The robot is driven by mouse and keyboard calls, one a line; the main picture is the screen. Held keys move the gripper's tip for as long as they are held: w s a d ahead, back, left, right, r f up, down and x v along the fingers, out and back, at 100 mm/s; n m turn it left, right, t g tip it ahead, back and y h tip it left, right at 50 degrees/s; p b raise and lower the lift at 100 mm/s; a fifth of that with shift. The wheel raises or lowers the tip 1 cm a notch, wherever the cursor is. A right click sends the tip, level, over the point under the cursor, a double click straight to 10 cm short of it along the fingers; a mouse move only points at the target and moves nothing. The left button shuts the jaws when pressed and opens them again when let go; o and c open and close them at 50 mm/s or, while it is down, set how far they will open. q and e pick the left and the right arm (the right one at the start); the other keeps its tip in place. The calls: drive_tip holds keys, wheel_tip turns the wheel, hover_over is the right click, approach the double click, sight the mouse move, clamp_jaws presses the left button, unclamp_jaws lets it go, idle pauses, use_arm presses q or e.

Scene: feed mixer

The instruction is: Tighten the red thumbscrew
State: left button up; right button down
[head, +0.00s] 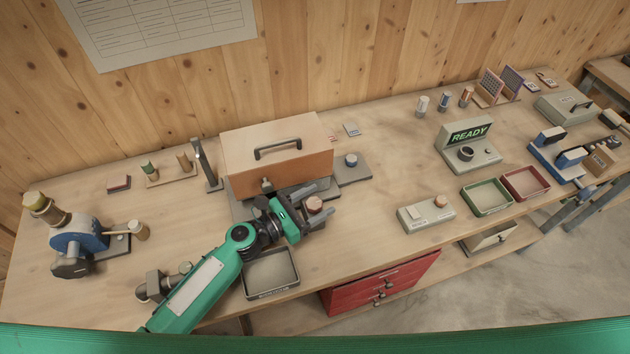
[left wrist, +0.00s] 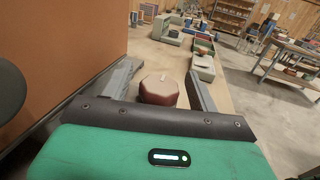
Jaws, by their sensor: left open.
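The red thumbscrew (head: 314,204) is a faceted reddish-brown knob at the front of the orange-brown box (head: 275,150) on the bench. In the left wrist view the thumbscrew (left wrist: 160,90) sits between my two spread fingers, with a pale line on its top. My left gripper (head: 322,200) is open around it. A gap shows between the knob and the right finger; contact with the left finger is hard to tell. The knob's lower part is hidden behind my gripper body. My right gripper is in neither view.
The box with a black handle stands close behind my left gripper. An empty dark-rimmed tray (head: 272,290) lies in front, below my forearm. A small grey knob (head: 351,160) is on a plate to the right. A switch box (head: 426,214) stands further right, with clear bench between.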

use_arm(q)
wheel_tip(320, 180, up, 9)
drive_tip(key=p, duration=0.3)
drive_tip(key=shift+r, duration=0.2)
wheel_tip(320, 180, up, 10)
drive_tip(key=p, duration=0.7)
hover_over(315, 202)
drive_tip(key=shift+s+f, duration=0.1)
drive_tip(key=shift+s, duration=0.05)
